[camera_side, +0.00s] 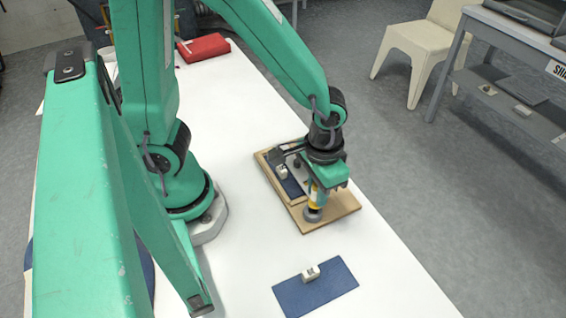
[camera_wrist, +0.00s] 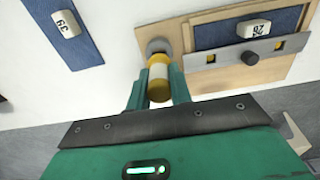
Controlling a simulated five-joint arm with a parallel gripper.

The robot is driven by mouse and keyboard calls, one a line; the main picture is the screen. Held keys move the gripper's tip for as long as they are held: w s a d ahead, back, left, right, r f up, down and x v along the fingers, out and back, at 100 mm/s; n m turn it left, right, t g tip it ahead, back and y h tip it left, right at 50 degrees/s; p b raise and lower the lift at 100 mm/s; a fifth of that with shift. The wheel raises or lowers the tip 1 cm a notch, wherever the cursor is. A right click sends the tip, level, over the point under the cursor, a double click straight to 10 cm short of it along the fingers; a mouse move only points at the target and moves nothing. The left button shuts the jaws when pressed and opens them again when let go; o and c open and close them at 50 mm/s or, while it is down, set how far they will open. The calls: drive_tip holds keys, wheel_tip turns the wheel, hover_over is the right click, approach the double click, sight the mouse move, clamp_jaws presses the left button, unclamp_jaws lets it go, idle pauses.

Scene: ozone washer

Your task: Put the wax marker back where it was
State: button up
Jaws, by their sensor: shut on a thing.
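The wax marker (camera_wrist: 158,76) is a yellow cylinder with a white band. My gripper (camera_wrist: 158,84) is shut on it, with one finger on each side. In the side view the marker (camera_side: 315,194) stands roughly upright below my gripper (camera_side: 318,188), which partly hides it. A round grey holder (camera_side: 312,214) is at the marker's lower end, near the front edge of a wooden board (camera_side: 343,204). The holder also shows in the wrist view (camera_wrist: 158,46). I cannot tell whether the marker's tip is inside the holder or just above it.
A metal strip (camera_wrist: 233,55) and a blue pad with a white numbered block (camera_wrist: 253,28) are on the board. A separate blue mat (camera_side: 318,290) with another white block (camera_side: 311,273) lies in front. A red case (camera_side: 203,47) is at the back. White table is clear between.

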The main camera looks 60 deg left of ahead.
drive_tip(key=shift+f, duration=0.85)
drive_tip(key=shift+f, duration=0.25)
drive_tip(key=o, duration=0.8)
drive_tip(key=shift+r, duration=6.25)
drive_tip(key=shift+a+r, duration=0.1)
